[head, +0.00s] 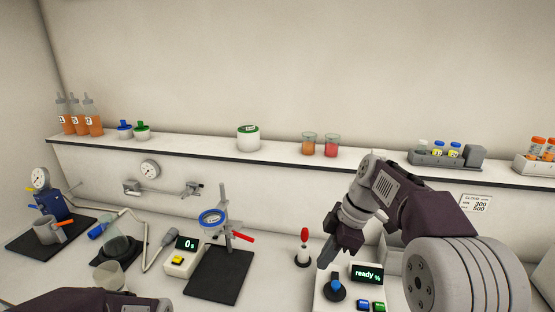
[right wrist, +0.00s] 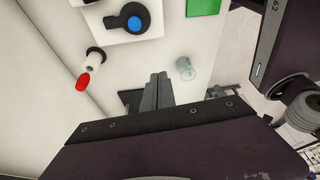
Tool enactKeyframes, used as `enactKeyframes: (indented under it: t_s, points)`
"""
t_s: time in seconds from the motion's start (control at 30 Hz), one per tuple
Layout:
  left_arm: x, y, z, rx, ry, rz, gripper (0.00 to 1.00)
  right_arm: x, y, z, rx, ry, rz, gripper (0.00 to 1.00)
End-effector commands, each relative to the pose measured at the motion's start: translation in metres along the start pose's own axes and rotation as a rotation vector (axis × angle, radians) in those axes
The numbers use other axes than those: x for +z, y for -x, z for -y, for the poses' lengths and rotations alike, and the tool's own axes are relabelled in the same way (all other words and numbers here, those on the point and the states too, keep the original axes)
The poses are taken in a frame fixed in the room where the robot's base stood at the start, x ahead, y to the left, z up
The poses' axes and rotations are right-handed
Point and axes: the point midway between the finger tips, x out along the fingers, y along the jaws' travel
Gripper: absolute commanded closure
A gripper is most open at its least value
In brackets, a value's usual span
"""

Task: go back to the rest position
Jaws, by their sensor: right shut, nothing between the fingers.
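My right gripper (head: 328,256) shows in the head view at centre right, above the bench beside a white device with a "ready %" display (head: 367,274). It is shut and empty; its closed fingers also show in the right wrist view (right wrist: 158,90). The device's blue knob (head: 336,285) is just below the fingertips in the head view, and it shows at the top of the right wrist view (right wrist: 134,23). In the head view, part of my left arm (head: 90,303) comes in at the bottom left; its gripper is not visible.
A red-topped stand (head: 304,246) is left of my right gripper. A ring stand with a blue dial (head: 212,218) and a timer (head: 185,257) are farther left. A shelf (head: 200,151) along the wall bears bottles, jars and two juice glasses (head: 331,146). Open air lies above the shelf.

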Motion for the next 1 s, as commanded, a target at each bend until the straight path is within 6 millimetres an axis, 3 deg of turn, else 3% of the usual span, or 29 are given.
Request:
enactKeyframes:
  t_s: [0.03, 0.17, 0.3, 0.4, 0.47, 0.63, 1.0]
  points:
    - [0.000, 0.000, 0.000, 0.000, 0.000, 0.000, 0.52, 0.001, -0.013, 0.021, -0.036, 0.002, 0.022, 1.00]
    - [0.000, 0.000, 0.000, 0.000, 0.000, 0.000, 0.52, 0.023, -0.057, 0.071, -0.061, -0.201, 0.123, 1.00]
    - [0.000, 0.000, 0.000, 0.000, 0.000, 0.000, 0.52, 0.069, -0.110, 0.128, 0.022, -0.621, 0.251, 1.00]
    - [0.000, 0.000, 0.000, 0.000, 0.000, 0.000, 0.52, 0.098, -0.135, 0.154, 0.131, -0.949, 0.280, 1.00]
    - [0.000, 0.000, 0.000, 0.000, 0.000, 0.000, 0.52, 0.107, -0.144, 0.159, 0.189, -1.107, 0.270, 1.00]
    - [0.000, 0.000, 0.000, 0.000, 0.000, 0.000, 0.52, 0.107, -0.145, 0.138, 0.306, -1.361, 0.177, 1.00]
    - [0.000, 0.000, 0.000, 0.000, 0.000, 0.000, 0.52, 0.107, -0.145, 0.138, 0.309, -1.400, 0.173, 1.00]
